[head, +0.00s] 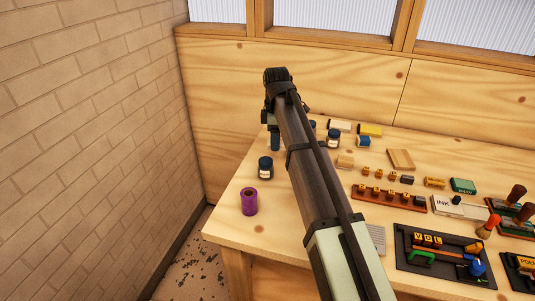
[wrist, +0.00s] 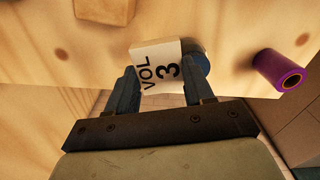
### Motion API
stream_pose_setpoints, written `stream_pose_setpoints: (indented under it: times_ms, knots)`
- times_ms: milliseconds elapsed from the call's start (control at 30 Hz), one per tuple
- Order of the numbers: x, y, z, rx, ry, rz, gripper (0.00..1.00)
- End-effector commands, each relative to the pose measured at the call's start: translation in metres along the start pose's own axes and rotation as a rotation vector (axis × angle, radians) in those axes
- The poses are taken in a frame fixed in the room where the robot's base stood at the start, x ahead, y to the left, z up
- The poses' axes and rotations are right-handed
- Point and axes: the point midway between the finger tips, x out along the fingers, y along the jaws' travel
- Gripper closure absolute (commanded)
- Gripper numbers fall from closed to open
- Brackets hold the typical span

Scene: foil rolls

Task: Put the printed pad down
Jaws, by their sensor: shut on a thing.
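In the wrist view, a white printed pad (wrist: 157,56) reading "VOL 3" sits between the two blue fingers of my gripper (wrist: 160,78). The gripper is shut on it, and the print reads up along a tilt. Pale wood tabletop (wrist: 225,28) shows beyond the pad; I cannot tell whether the pad touches it. In the head view, my arm hides the pad, and only a blue part of my gripper (head: 275,142) shows over the table's left side.
A purple roll (head: 249,201) stands near the table's left edge; it also shows right of the pad in the wrist view (wrist: 278,72). A dark jar (head: 265,167) stands behind it. Stamps, blocks and a black tray (head: 415,266) crowd the right. Bare wood lies around the purple roll.

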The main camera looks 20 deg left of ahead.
Motion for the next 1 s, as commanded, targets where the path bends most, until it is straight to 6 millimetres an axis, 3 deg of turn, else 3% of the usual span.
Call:
stream_pose_setpoints:
  times_ms: [33, 100, 300, 633, 1000]
  knots:
    - [-0.003, 0.023, -0.016, 0.003, 0.0, 0.0, 0.77]
    - [-0.005, 0.041, -0.026, 0.024, 0.0, 0.0, 0.77]
    - [-0.011, 0.08, -0.034, 0.134, 0.0, 0.001, 0.77]
    - [-0.004, 0.08, -0.034, 0.262, 0.0, 0.0, 0.77]
    - [0.048, 0.079, -0.034, 0.262, 0.0, 0.0, 0.77]
